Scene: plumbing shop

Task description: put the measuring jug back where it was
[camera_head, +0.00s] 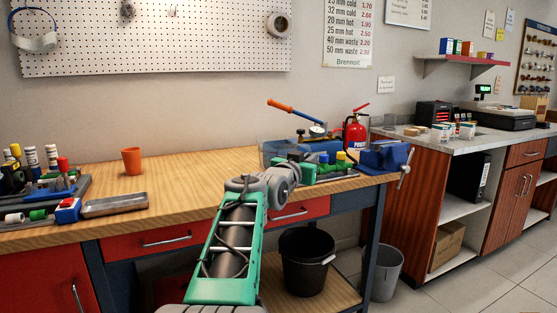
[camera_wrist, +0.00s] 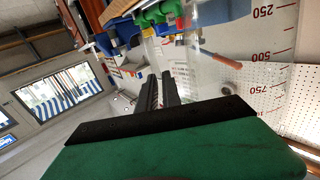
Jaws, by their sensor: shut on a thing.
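The measuring jug (camera_wrist: 268,62) is clear, with red graduation marks and numbers, and fills the upper right of the wrist view. It appears tilted there because the camera is rolled. My gripper (camera_wrist: 160,76) is shut on the jug, its two dark fingers close together. The exact place of the grip is hard to make out through the clear wall. In the head view my arm reaches to the right end of the wooden workbench (camera_head: 190,178), and the fingers and most of the jug are hidden or too faint to tell.
Green, blue and yellow fittings (camera_head: 342,158), a blue vice (camera_head: 385,156) and a red extinguisher (camera_head: 355,135) crowd the bench's right end. An orange cup (camera_head: 132,161) and metal tray (camera_head: 115,205) stand left. The bench middle is clear. A black bin (camera_head: 305,262) is below.

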